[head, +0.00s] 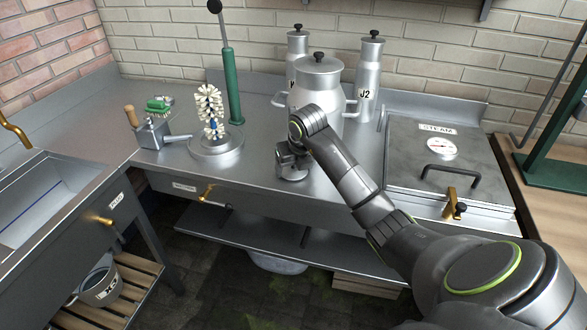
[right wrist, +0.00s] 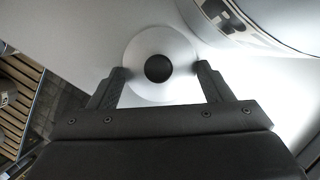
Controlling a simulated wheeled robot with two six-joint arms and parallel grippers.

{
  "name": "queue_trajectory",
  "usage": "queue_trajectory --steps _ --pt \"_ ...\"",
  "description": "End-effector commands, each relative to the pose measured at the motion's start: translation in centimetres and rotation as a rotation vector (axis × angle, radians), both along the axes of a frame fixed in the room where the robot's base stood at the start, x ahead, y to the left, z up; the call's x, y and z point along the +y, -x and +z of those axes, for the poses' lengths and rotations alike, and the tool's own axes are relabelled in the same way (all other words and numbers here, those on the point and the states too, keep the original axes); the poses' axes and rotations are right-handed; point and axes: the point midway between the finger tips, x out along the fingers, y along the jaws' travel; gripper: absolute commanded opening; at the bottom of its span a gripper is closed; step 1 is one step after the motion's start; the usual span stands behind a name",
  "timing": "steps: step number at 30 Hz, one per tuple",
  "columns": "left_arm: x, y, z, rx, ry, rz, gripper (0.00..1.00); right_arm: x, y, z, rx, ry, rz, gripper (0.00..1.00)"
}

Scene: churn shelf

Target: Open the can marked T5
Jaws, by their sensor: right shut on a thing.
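My right gripper (head: 291,158) is low over the steel counter in front of the large can. It is shut on a round metal piece with a black knob (right wrist: 158,68), like a lid; one finger is at each side of its rim. This piece (head: 292,174) shows partly below the gripper in the head view, close to the counter; I cannot tell whether it touches. The large can (head: 318,85) stands upright behind, with a black-knobbed lid on top. No T5 mark is readable; my arm covers part of the large can's front. My left gripper is not in view.
Two slimmer cans stand behind, a left one (head: 298,44) and one marked J2 (head: 370,75). A brush stand (head: 215,140), a green-handled pump (head: 232,90) and a small metal box (head: 152,134) stand left. A STEAM chest (head: 440,165) is right. Counter left of my gripper is clear.

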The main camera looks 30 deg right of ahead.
Motion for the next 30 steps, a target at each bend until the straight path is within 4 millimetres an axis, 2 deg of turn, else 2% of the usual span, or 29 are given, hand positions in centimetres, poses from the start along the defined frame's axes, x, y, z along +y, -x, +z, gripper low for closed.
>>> queue_trajectory --steps 6,11,17,22,24,30 --pt "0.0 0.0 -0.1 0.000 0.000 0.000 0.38 0.0 0.0 0.4 -0.002 0.000 0.000 0.47" --pt "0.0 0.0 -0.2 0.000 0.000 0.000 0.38 0.0 -0.1 1.8 -0.004 0.002 0.000 0.47" --pt "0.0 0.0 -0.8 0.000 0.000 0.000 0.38 0.0 -0.1 6.1 -0.008 0.002 0.001 0.47" --pt "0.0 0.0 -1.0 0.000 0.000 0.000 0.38 0.0 -0.1 11.2 -0.008 0.002 0.000 0.47" --pt "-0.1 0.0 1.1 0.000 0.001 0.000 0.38 0.0 0.0 13.0 -0.001 0.000 0.000 0.47" --pt "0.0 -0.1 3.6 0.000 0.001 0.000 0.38 0.0 0.0 15.6 0.000 0.000 0.000 0.47"
